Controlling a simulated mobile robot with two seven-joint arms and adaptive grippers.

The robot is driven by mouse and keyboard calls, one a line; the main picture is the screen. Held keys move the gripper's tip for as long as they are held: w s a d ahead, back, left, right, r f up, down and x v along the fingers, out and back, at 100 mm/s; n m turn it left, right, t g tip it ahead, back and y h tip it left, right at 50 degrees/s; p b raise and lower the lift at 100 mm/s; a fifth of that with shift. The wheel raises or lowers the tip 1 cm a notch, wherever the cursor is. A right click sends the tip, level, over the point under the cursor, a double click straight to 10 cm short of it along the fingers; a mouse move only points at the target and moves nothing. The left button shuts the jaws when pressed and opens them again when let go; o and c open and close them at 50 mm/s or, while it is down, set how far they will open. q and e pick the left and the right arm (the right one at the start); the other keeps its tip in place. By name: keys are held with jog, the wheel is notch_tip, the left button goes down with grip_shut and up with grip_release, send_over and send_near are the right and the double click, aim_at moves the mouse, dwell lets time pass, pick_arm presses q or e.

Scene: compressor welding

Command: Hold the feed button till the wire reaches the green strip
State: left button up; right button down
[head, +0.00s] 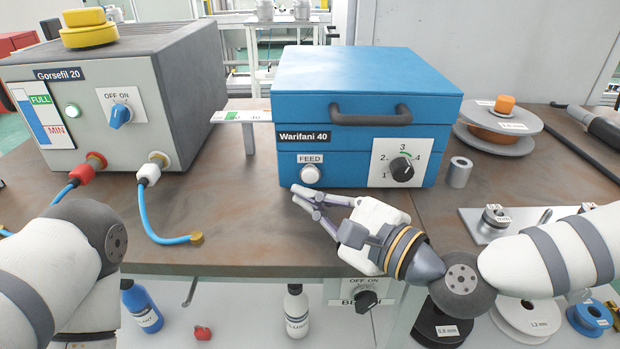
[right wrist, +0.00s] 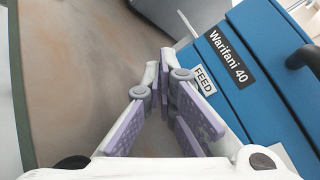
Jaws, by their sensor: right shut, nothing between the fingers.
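The blue Warifani 40 box (head: 365,85) stands on the bench with its white round feed button (head: 310,174) under the FEED label (head: 311,158). My right gripper (head: 296,192) is shut and empty, its fingertips just below and left of the button. I cannot tell whether they touch the box. In the right wrist view the fingers (right wrist: 165,62) point up beside the FEED label (right wrist: 204,80), and the button is hidden. A pale strip with a green part (head: 232,116) sticks out left of the box. I cannot make out the wire. My left gripper is not in view.
The grey Gorsefil 20 unit (head: 130,95) with blue hoses stands at the left. A knob (head: 402,169) is on the box's right front. A small metal cylinder (head: 459,172) and a wire spool (head: 497,130) are at the right. The bench front is mostly clear.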

aim_at(311, 184)
jog(key=shift+w+f, duration=0.2)
jog(key=shift+w, duration=0.65)
jog(key=shift+w+r, duration=0.2)
jog(key=shift+w, duration=0.1)
dwell(0.5)
jog(key=shift+w+f+b, duration=0.15)
jog(key=shift+w+b, duration=0.1)
jog(key=shift+b, duration=0.2)
jog(key=shift+w, duration=0.15)
jog(key=shift+w, duration=0.45)
dwell(4.0)
dwell(0.4)
jog(key=shift+s, duration=0.9)
